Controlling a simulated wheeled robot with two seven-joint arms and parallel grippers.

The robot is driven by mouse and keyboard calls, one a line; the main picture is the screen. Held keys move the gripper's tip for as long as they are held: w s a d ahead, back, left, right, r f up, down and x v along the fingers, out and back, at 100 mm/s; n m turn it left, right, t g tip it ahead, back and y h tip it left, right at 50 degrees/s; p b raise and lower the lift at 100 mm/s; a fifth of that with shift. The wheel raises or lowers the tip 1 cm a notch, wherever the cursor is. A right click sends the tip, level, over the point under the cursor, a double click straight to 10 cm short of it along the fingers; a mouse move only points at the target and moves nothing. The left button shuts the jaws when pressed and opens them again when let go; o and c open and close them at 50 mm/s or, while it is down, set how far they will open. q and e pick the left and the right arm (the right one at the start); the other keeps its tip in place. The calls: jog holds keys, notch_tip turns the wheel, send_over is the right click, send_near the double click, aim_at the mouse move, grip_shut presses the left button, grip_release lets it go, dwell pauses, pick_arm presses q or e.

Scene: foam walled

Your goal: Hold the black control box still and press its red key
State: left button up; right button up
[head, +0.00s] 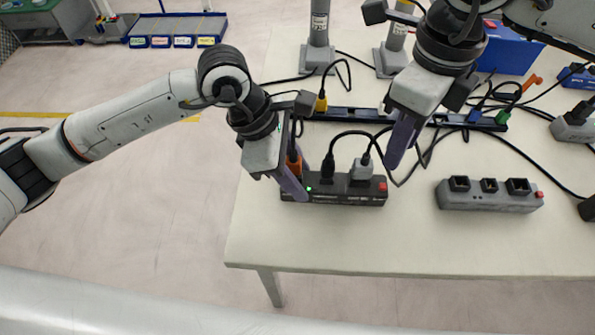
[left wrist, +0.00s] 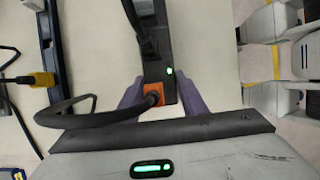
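The black control box (head: 350,193) lies on the table with several plugs in its top and a green light near its left end. Its red key (head: 383,187) is at the right end. My left gripper (head: 297,182) is over the left end. In the left wrist view, its purple fingers (left wrist: 161,98) stand on both sides of the box (left wrist: 155,45), against its sides, around the orange plug (left wrist: 153,93). My right gripper (head: 396,160) points down above the table, near the red key and apart from it; its fingers look together with nothing between them.
A grey power strip (head: 490,200) with its own red button lies to the right. A dark rail (head: 350,114) with cables runs behind. Loose black cables cross the table near my right gripper. A blue box (head: 510,50) stands at the back. The table front is clear.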

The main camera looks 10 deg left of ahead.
grip_shut()
dwell(1.6)
